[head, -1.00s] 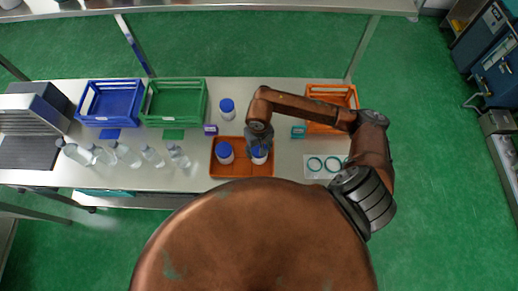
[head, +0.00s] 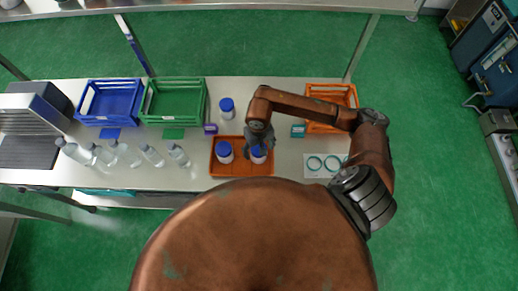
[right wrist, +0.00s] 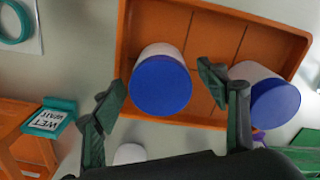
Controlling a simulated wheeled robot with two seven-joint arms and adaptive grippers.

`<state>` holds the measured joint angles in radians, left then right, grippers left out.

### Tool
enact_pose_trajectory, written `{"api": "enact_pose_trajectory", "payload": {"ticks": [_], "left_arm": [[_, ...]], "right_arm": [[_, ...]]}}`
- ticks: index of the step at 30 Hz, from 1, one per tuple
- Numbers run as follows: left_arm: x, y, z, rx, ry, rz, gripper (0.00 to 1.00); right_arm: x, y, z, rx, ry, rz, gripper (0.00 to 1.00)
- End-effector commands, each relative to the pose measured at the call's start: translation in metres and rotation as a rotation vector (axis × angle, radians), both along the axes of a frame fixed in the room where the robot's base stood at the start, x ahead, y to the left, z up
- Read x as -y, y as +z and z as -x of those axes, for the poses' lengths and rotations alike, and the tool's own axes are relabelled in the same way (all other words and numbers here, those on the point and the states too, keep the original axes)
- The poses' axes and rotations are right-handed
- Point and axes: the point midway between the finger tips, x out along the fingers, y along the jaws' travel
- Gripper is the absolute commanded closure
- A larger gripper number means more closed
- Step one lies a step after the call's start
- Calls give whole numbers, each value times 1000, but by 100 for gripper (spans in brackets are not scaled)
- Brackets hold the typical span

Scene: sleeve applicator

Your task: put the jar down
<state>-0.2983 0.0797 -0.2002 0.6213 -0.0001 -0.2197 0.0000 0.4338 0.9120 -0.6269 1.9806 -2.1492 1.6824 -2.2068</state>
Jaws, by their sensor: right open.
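A white jar with a blue lid (head: 258,156) stands in the right part of the shallow orange tray (head: 241,171). My right gripper (head: 260,143) is above this jar. In the right wrist view the jar's blue lid (right wrist: 161,86) lies between the two spread fingertips (right wrist: 164,88), with gaps visible on both sides. A second blue-lidded jar (head: 225,151) stands in the left part of the same tray. It also shows in the right wrist view (right wrist: 274,102), beyond one finger. My left gripper is out of view.
A third jar (head: 227,107) stands behind the tray. A purple sign (head: 210,129) and a teal sign (head: 298,131) flank the tray's back. Blue (head: 110,121), green (head: 174,121) and orange (head: 331,128) crates line the back. Several clear bottles (head: 128,155) are at left; a ringed mat (head: 323,174) is at right.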

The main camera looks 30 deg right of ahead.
Motion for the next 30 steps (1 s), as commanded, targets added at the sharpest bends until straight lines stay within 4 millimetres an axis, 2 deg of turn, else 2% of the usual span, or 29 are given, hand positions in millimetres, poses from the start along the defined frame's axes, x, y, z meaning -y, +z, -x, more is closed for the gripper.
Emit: {"api": "enact_pose_trajectory", "payload": {"ticks": [9, 15, 21, 30], "left_arm": [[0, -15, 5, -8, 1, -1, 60], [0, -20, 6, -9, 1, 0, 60], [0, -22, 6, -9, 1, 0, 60], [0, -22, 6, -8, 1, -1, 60]], "right_arm": [[0, 64, -3, 9, 3, 2, 33], [0, 100, -2, 7, 1, 2, 33], [0, 117, -1, 3, 0, 0, 33], [0, 119, -1, 3, 0, 0, 33]]}}
